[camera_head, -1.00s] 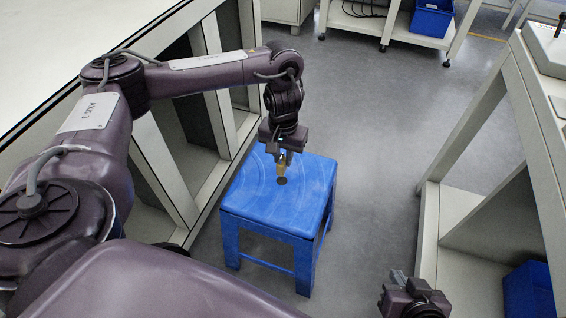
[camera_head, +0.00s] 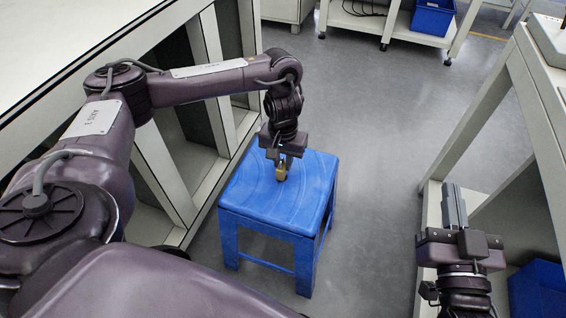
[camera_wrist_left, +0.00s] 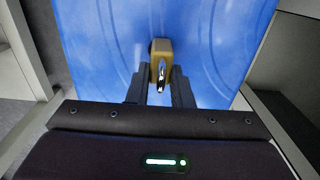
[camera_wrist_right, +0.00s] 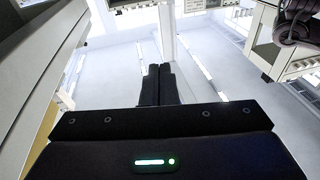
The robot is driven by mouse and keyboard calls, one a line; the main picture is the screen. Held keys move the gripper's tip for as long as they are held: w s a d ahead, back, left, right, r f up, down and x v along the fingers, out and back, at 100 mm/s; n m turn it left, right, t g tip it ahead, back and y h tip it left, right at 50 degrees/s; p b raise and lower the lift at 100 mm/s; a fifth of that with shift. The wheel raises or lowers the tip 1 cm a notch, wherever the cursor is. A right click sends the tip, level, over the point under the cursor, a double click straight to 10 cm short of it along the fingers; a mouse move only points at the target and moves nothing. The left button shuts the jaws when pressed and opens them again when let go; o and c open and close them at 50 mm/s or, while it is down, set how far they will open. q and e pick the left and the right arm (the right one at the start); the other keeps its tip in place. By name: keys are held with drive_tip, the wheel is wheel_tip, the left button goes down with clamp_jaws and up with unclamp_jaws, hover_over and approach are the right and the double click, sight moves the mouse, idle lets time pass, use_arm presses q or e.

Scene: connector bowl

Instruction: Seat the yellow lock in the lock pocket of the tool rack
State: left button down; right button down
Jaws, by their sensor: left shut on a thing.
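The yellow lock (camera_head: 281,174) is a small brass-coloured block at the blue stool's seat. In the left wrist view the lock (camera_wrist_left: 160,52) shows its metal shackle toward my gripper. My left gripper (camera_head: 283,160) points down over the stool and is shut on the lock; its two fingers (camera_wrist_left: 161,78) are on either side of the shackle end. I cannot tell whether the lock touches the seat. My right gripper (camera_head: 454,205) is at the lower right, its fingers (camera_wrist_right: 158,85) together, with nothing visible between them. No tool rack or lock pocket is recognisable.
The blue stool (camera_head: 255,205) stands on open grey floor (camera_head: 370,150). A pale bench (camera_head: 50,45) runs along the left and a pale table frame (camera_head: 505,105) along the right. Blue bins lie at the back (camera_head: 432,18) and lower right (camera_head: 540,290).

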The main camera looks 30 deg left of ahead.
use_arm(q)
drive_tip(key=shift+f, duration=0.15)
use_arm(e)
wheel_tip(320, 180, up, 2)
drive_tip(key=shift+d+r+t, duration=0.15)
drive_tip(key=shift+t, duration=0.45)
use_arm(q)
drive_tip(key=shift+f, duration=0.1)
drive_tip(key=c, duration=1.7)
unclamp_jaws()
drive_tip(key=shift+c, duration=0.2)
drive_tip(key=o, duration=0.4)
use_arm(e)
drive_tip(key=shift+f, duration=0.4)
use_arm(q)
drive_tip(key=shift+o, duration=0.2)
